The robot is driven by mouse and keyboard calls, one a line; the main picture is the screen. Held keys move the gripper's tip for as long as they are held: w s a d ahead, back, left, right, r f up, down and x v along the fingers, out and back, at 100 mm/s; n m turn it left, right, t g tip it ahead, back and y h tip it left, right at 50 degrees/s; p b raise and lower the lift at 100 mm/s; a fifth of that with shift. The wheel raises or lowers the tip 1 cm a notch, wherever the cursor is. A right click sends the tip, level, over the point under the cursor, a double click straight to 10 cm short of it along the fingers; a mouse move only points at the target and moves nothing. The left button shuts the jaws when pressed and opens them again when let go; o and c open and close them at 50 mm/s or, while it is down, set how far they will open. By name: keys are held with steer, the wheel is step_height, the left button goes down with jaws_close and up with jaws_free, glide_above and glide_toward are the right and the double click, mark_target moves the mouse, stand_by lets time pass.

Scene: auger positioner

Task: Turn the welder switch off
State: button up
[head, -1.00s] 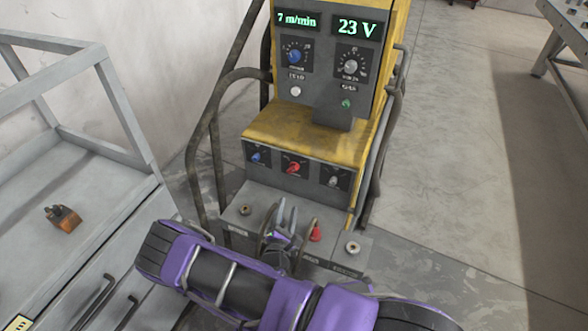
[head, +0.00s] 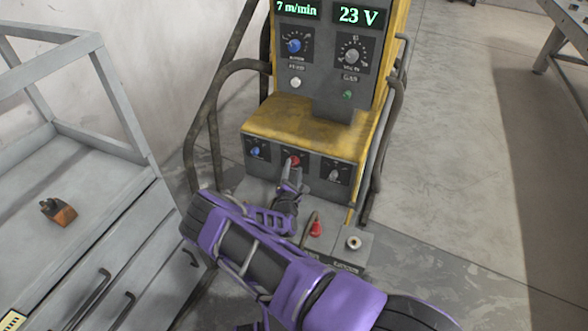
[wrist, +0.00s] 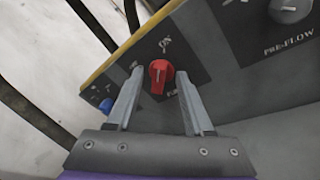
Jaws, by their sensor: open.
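The welder (head: 310,112) is a yellow and grey machine in the middle of the head view, with lit displays on its upper panel. Its red rotary switch (wrist: 161,76) sits on the lower dark panel between two other knobs. My gripper (wrist: 158,95) is open, with one finger on each side of the red switch and a visible gap to each. In the head view my gripper (head: 291,178) partly covers the red switch (head: 293,160).
A blue knob (head: 256,152) is left of the switch and a grey pre-flow knob (head: 335,174) right of it. Curved side rails (head: 215,110) flank the welder. A red connector (head: 316,229) stands below. A grey cart (head: 95,215) with an orange-brown block (head: 58,211) is at left.

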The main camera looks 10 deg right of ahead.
steer(key=shift+w+d, duration=0.25)
steer(key=shift+w, duration=0.4)
jaws_close()
